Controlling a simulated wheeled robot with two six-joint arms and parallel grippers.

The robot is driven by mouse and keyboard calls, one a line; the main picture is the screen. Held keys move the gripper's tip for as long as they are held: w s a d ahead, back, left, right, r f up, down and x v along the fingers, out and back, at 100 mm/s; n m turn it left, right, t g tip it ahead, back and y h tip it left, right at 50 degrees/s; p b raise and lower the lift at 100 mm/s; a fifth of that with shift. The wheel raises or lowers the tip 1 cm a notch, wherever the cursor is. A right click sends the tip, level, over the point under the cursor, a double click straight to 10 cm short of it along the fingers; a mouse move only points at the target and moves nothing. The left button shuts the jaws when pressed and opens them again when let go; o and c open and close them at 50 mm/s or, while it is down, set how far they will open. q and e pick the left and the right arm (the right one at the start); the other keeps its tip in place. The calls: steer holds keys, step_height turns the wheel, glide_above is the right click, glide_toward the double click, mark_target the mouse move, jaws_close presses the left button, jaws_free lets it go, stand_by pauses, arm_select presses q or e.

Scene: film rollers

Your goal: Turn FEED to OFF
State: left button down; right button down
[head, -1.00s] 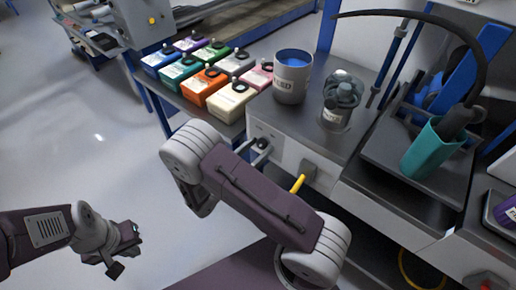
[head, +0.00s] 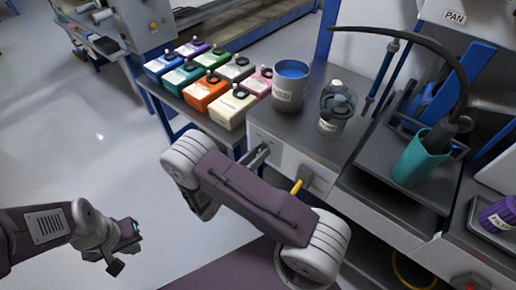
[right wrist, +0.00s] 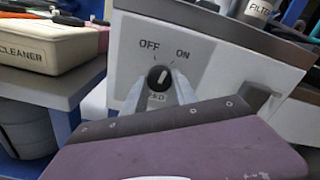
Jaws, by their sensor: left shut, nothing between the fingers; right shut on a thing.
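The FEED knob (right wrist: 159,78) is black and round with a white mark, on the pale front panel of a bench unit. OFF is printed to its upper left and ON to its upper right. The mark seems to point up and right, towards ON. The label below is partly hidden; "ED" shows. My right gripper (right wrist: 159,88) is shut on the knob, one grey finger on each side. In the head view the right gripper (head: 259,153) meets the panel and hides the knob. My left gripper (head: 124,255) is shut and empty over the floor at lower left.
Several coloured boxes (head: 206,90) fill the shelf to the left. Open floor lies left.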

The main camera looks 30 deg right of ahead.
steer(key=n+p, duration=0.1)
steer(key=n, duration=0.1)
steer(key=n+p, duration=0.1)
steer(key=shift+r+n+p, duration=0.2)
steer(key=shift+n+p, duration=0.15)
steer(key=shift+n, duration=0.05)
steer(key=n+p, duration=0.2)
steer(key=n, duration=0.2)
steer(key=shift+f, duration=0.15)
steer(key=shift+n, duration=0.3)
steer(key=c, duration=1)
jaws_free()
steer(key=v, duration=0.9)
